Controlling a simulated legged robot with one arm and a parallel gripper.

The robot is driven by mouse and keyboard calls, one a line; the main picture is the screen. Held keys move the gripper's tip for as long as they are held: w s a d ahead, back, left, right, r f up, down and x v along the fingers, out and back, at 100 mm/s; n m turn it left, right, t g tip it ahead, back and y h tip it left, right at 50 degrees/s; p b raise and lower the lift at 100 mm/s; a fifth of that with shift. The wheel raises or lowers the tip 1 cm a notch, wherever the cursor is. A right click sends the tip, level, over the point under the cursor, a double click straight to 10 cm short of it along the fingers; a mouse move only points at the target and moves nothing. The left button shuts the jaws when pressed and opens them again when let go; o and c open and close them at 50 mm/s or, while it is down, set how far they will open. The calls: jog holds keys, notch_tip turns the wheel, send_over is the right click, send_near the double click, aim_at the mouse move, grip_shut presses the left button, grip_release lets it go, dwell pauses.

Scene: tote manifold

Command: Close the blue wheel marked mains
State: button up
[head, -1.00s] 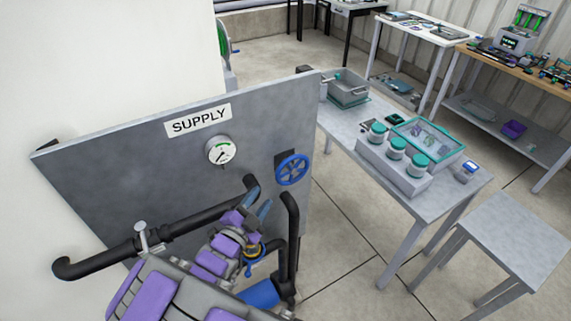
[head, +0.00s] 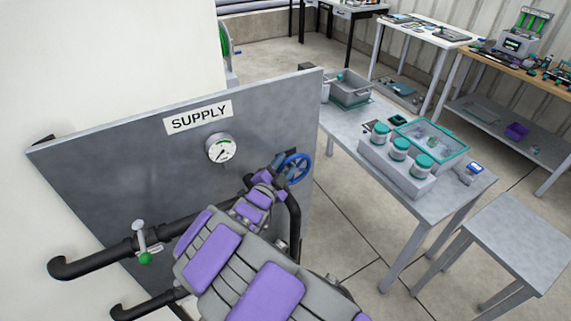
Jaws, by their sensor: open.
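The blue wheel (head: 305,160) is on the right part of the grey supply panel (head: 110,150). Its left side is partly hidden by my gripper, and I can read no "mains" mark on it. My gripper (head: 280,164) is open at the left edge of the wheel, with its fingers overlapping the rim in this view. I cannot tell whether they touch it. My purple and grey arm hides the lower middle of the panel.
A round gauge (head: 220,149) sits under the SUPPLY sign (head: 198,117). Black pipes (head: 95,259) run along the lower panel, with a green-tipped lever (head: 142,245). A table (head: 345,137) with jars (head: 399,149) and a grey stool (head: 505,240) stand to the right.

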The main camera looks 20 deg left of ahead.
jog(key=shift+w, duration=0.85)
jog(key=shift+c, duration=0.3)
jog(key=shift+r, duration=0.15)
grip_shut()
